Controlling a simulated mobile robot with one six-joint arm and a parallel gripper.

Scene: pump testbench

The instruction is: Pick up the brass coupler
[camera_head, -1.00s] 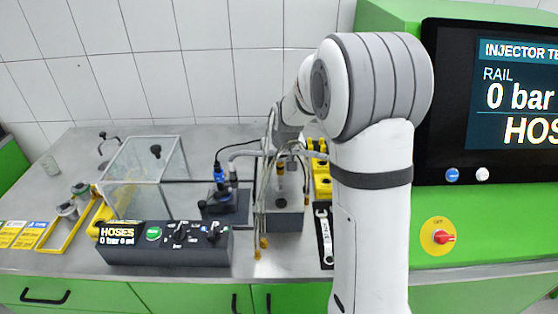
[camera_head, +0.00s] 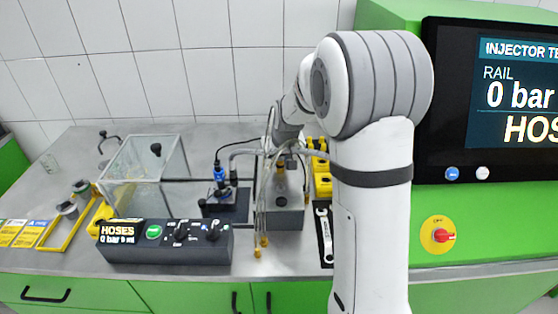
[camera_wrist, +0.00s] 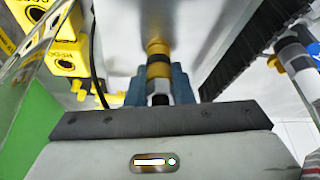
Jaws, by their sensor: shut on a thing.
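The brass coupler (camera_wrist: 158,62) is a short golden cylinder with a dark band, seen in the wrist view between my fingers. My gripper (camera_wrist: 160,88) is shut on it, with one blue-grey finger on each side. A dark and white end of the held piece shows close to the palm. In the head view my gripper (camera_head: 284,150) is over the grey block (camera_head: 285,215), partly covered by hanging hoses (camera_head: 262,195). The coupler cannot be made out clearly there.
A clear box (camera_head: 145,170) and a dark control panel (camera_head: 165,243) stand to the left. A blue-topped device (camera_head: 219,190) stands close by. Yellow holders (camera_head: 322,185) and a wrench (camera_head: 325,235) lie to the right. Bench room is free at the back left.

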